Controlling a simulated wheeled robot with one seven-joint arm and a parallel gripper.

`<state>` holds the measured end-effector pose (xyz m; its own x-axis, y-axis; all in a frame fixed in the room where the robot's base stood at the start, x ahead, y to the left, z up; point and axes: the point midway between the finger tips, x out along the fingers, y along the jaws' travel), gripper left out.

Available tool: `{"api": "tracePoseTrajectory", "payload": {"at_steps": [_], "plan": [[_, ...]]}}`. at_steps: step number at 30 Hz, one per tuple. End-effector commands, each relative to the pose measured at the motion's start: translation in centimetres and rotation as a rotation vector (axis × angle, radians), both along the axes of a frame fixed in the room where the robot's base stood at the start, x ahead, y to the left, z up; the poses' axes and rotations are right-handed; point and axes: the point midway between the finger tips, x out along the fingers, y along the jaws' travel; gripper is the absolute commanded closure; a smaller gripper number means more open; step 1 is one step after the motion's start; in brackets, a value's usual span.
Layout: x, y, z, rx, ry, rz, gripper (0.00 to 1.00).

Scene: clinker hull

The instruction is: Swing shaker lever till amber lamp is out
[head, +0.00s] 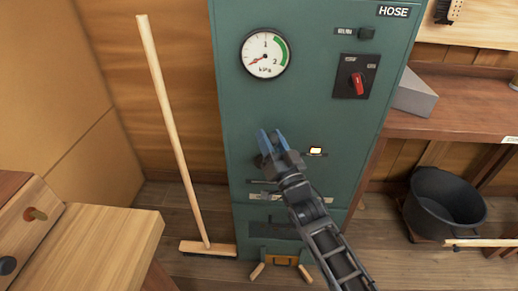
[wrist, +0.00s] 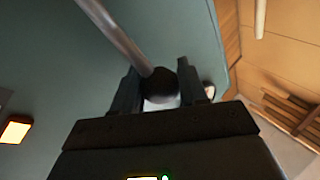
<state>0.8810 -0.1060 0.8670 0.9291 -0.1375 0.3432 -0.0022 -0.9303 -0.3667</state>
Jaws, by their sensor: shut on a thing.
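The green cabinet (head: 230,120) stands in the middle of the head view, with an amber lamp (head: 316,151) glowing on its front. The lamp also glows at the left edge of the wrist view (wrist: 14,130). My gripper (head: 270,142) is at the cabinet front, left of the lamp. In the wrist view it is shut on the dark round knob (wrist: 160,84) of the shaker lever, whose grey rod (wrist: 112,32) runs to the upper left. In the head view my gripper hides most of the lever.
A gauge (head: 265,53) with its red needle low and a red rotary switch (head: 357,84) sit higher on the cabinet. A broom (head: 172,125) leans at left. A wooden bench (head: 110,235) is at lower left. A black bucket (head: 445,205) stands at right under a worktop (head: 460,110).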

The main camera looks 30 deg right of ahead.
Motion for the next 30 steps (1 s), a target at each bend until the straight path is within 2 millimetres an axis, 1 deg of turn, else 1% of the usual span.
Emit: {"api": "tracePoseTrajectory", "payload": {"at_steps": [1,12,19,30], "plan": [[-0.4,-0.5,-1.4,0.034,-0.017,-0.003,1.0],[-2.1,-2.7,-2.0,0.234,-0.159,0.0,1.0],[-2.5,-3.3,-2.2,0.292,-0.198,0.002,1.0],[-2.7,-3.5,-2.3,0.311,-0.208,0.002,1.0]]}}
